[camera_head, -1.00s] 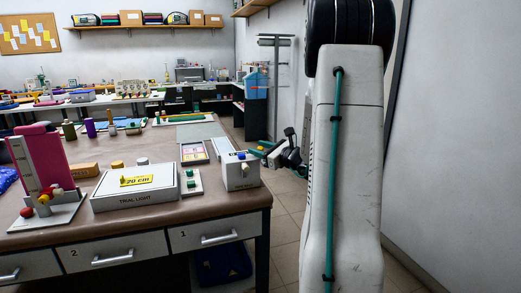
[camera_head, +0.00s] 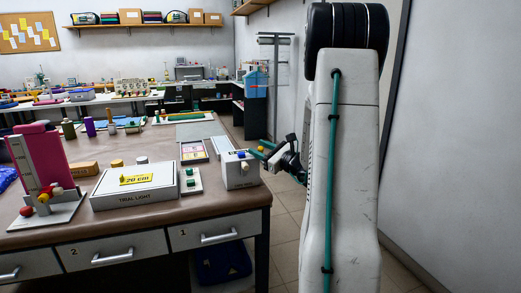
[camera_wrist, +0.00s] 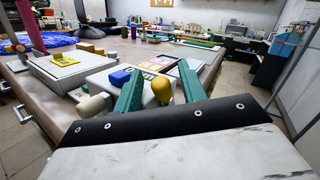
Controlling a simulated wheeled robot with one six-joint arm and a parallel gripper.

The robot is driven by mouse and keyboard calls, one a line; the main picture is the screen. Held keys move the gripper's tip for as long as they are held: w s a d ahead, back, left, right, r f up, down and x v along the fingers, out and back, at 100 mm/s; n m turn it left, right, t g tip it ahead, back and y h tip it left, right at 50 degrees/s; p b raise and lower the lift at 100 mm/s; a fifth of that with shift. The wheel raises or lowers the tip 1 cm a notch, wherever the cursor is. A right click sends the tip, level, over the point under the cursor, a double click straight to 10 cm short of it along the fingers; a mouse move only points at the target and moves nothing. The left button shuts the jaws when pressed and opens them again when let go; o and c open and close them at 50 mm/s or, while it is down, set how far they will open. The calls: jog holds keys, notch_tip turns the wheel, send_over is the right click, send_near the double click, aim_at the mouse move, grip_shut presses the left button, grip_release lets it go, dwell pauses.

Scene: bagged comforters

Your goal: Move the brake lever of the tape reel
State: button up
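A white box (camera_head: 240,176) stands at the right front corner of the brown table. It has a blue part (camera_head: 241,155) on top and a cream knob (camera_head: 243,170) on its front. In the wrist view the blue part (camera_wrist: 120,77), the cream knob (camera_wrist: 92,105) and a yellow-knobbed lever (camera_wrist: 162,89) show close to me. My gripper (camera_wrist: 160,76) has two green fingers, spread apart. The yellow knob appears between them with gaps at both sides; I cannot tell whether either finger touches it. In the head view my gripper (camera_head: 264,149) is just right of the box. No reel is clearly seen.
A small white switch block (camera_head: 190,181), a TRIAL LIGHT box (camera_head: 135,188) and a pink upright stand (camera_head: 40,165) are left on the table (camera_head: 130,222). Open floor (camera_head: 292,205) is right of the table.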

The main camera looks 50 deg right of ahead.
jog(key=s, duration=0.7)
jog(key=shift+s+f, duration=0.4)
jog(key=shift+f, duration=0.05)
